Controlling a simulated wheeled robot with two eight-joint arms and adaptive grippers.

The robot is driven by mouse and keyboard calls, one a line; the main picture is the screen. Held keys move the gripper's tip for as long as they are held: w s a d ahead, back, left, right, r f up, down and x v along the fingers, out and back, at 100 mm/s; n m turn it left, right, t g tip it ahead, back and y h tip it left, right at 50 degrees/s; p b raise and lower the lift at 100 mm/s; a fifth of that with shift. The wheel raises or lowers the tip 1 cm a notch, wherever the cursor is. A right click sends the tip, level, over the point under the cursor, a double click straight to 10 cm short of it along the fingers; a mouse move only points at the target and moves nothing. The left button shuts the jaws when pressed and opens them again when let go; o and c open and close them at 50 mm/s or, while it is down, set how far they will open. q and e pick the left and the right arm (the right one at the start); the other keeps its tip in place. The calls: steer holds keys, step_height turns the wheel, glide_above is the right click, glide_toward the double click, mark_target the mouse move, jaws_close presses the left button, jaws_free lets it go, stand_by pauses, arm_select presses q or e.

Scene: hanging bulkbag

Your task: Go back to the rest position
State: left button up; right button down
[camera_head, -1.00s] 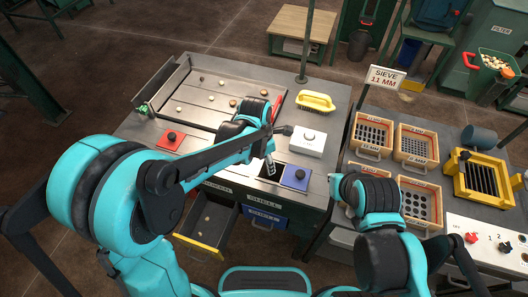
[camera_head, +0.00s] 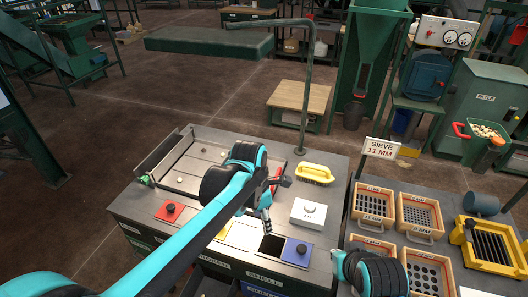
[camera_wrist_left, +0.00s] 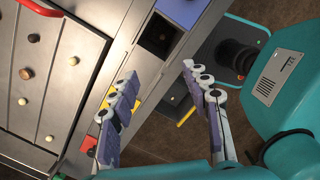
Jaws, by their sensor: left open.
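My left gripper (camera_head: 266,222) hangs over the front of the grey sorting table (camera_head: 330,185), just behind a dark square opening (camera_head: 272,246). In the left wrist view the left gripper (camera_wrist_left: 158,80) has its fingers spread apart with nothing between them. The opening (camera_wrist_left: 158,36) shows beyond the fingertips there. My left arm reaches in from the lower left. Part of my right arm shows at the bottom right, but I cannot make out its gripper.
Small pieces lie on the tray (camera_head: 215,140). Sieve boxes (camera_head: 373,203) stand right. A green post (camera_head: 307,95) rises at the back.

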arm_select(q)
steer(key=s+a+m+t, duration=0.3)
steer(key=s+a+m, duration=0.2)
steer(key=a+m, duration=0.3)
steer(key=s+a+m+t+y+b, duration=0.1)
steer(key=s+a+m+t, duration=0.2)
steer(key=m, duration=1.2)
steer(key=s+a, duration=0.3)
steer(key=a, duration=0.2)
steer(key=shift+s+a+f+t, duration=0.2)
steer(key=shift+f+t, duration=0.1)
steer(key=shift+f, duration=0.1)
